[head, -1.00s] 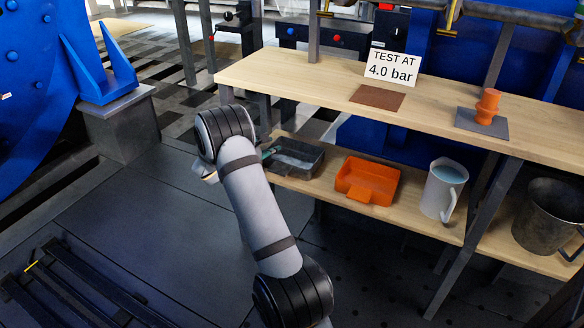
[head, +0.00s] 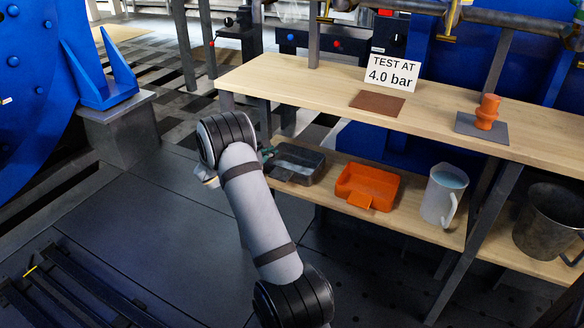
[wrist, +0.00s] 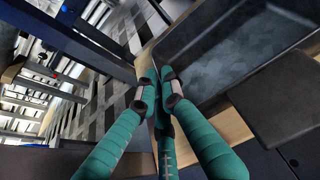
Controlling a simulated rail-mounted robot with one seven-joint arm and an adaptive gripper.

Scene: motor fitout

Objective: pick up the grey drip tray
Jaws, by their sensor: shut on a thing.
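The grey drip tray (head: 301,178) is a dark, shallow, open box on the lower wooden shelf in the head view, left of an orange tray. In the wrist view its bare grey inside (wrist: 235,62) fills the upper right. My gripper (head: 267,152) is at the tray's left end, partly hidden behind my arm in the head view. In the wrist view the teal fingers of my gripper (wrist: 158,88) are closed together at the tray's near edge, shut on it. The exact contact is partly hidden by the fingers. I cannot tell any gap between tray and shelf.
The orange tray (head: 367,187) and a white jug (head: 441,195) stand on the lower shelf (head: 405,222). A metal bucket (head: 550,222) is farther right. The upper bench top (head: 300,85) overhangs the shelf. The floor left of the bench is open.

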